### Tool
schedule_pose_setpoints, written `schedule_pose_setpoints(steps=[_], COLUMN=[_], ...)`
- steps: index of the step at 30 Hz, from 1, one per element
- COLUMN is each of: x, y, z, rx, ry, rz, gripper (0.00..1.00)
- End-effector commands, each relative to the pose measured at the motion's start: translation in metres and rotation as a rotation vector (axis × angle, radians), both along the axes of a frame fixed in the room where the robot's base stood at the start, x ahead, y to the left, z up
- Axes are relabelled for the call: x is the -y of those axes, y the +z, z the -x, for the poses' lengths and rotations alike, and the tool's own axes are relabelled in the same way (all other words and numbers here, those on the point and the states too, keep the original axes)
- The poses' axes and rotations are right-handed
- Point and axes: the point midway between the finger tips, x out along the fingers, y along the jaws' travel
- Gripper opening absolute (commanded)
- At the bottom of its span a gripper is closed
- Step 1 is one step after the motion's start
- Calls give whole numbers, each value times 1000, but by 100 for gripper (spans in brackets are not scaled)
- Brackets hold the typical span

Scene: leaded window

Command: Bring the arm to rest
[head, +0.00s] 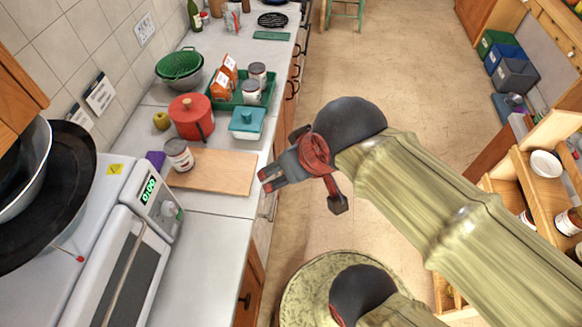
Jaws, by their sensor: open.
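My arm reaches in from the lower right of the head view, over the floor. My gripper (264,181) is at its end, pointing left, beside the counter's front edge near the wooden cutting board (222,172). The jaws are open and I see nothing between them.
The counter (215,230) holds a lidded can (179,154), a red pot (191,117), a teal-lidded container (247,122), a green tray (226,104) with cans and cartons, and a white appliance (110,230). Shelves (548,190) stand right. Open floor (420,90) lies behind.

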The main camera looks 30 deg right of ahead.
Motion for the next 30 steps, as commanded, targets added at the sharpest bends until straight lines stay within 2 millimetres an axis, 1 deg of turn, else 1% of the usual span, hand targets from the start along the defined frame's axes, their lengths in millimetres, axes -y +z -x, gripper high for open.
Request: schedule_pose_setpoints(steps=[2, 8, 10, 13, 18, 20, 25, 30], x=[1, 0, 0, 0, 0, 0, 0, 0], y=[0, 0, -3, -14, -41, -45, -41, -41], z=[3, 2, 2, 2, 2, 2, 2, 2], rx=[-5, -5, -5, -5, -5, -5, -4, -4], ry=[-1, -1, -1, -1, 0, 0, 0, 0], rz=[0, 0, 0, 0, 0, 0, 0, 0], gripper=[72, 72, 72, 72, 72, 72, 72, 62])
